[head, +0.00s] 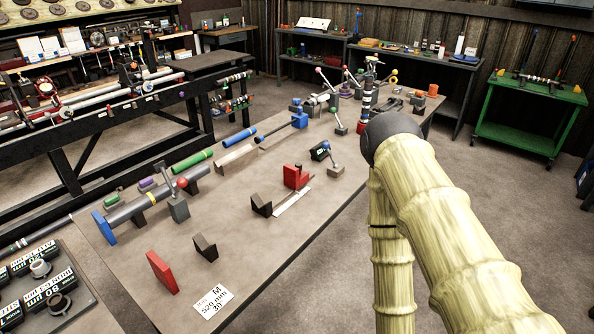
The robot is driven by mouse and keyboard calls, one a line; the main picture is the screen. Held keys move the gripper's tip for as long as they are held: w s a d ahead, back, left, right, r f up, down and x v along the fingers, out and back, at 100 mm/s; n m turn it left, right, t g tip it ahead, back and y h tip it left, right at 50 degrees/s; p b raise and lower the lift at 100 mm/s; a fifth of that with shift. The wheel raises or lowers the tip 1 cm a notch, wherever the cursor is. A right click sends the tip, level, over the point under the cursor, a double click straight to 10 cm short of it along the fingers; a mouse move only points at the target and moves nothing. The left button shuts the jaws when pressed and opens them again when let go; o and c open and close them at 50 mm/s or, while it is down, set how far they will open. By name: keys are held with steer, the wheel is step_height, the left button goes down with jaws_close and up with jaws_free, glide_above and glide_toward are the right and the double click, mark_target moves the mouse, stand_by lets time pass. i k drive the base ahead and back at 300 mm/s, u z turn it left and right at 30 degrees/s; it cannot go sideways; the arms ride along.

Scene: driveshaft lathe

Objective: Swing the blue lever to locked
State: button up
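A small lever with a blue ball end (326,145) rises from a grey block (336,171) on the long workbench (255,225), just left of my arm in the head view. Its thin rod tilts up and slightly to the left. I cannot tell from this view whether that is its locked position. A small dark box with a blue-green face (319,152) stands close beside it on the left. My arm's pale, ridged links fill the right of the view and bend at a dark round joint. My gripper is not in view.
Red and dark blocks (297,176) with a pale strip stand near the lever. A shaft with a red-ball lever (182,183) lies at the left. Several ball-ended levers stand at the bench's far end. A green cart (520,125) is at the right; the bench's front middle is clear.

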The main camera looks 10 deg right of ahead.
mark_target(325, 146)
steer(key=k, duration=0.6)
steer(key=z, duration=0.75)
steer(key=i, duration=1.25)
steer(key=u, duration=0.1)
